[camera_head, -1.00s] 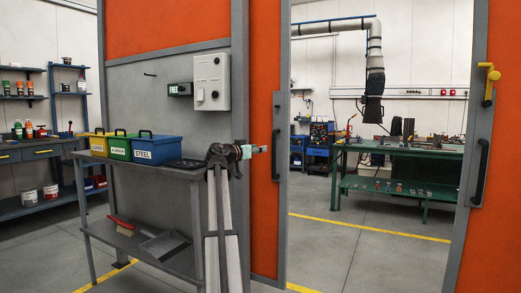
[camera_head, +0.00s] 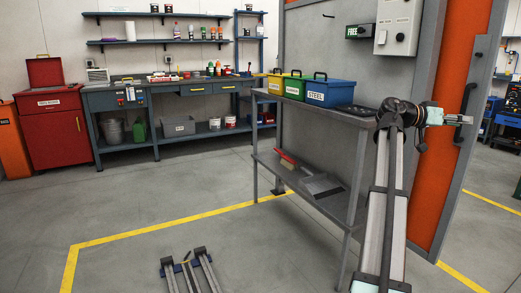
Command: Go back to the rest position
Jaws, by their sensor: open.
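My gripper (camera_head: 458,119) is at the end of my folded arm, on the right of the head view. It points right and is open, with nothing seen between its fingers. It is small in the picture. It shows in front of the orange door panel (camera_head: 431,190), by the black door handle (camera_head: 467,100). I cannot tell whether it touches the handle. My arm stands in front of the right end of the grey side table (camera_head: 345,116) and hides part of it.
Yellow, green and blue STEEL boxes (camera_head: 330,93) stand on the side table, with a brush (camera_head: 287,158) and dustpan (camera_head: 323,186) on its lower shelf. A workbench (camera_head: 140,98) and red cabinet (camera_head: 53,125) stand at the back left. The floor at left is clear.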

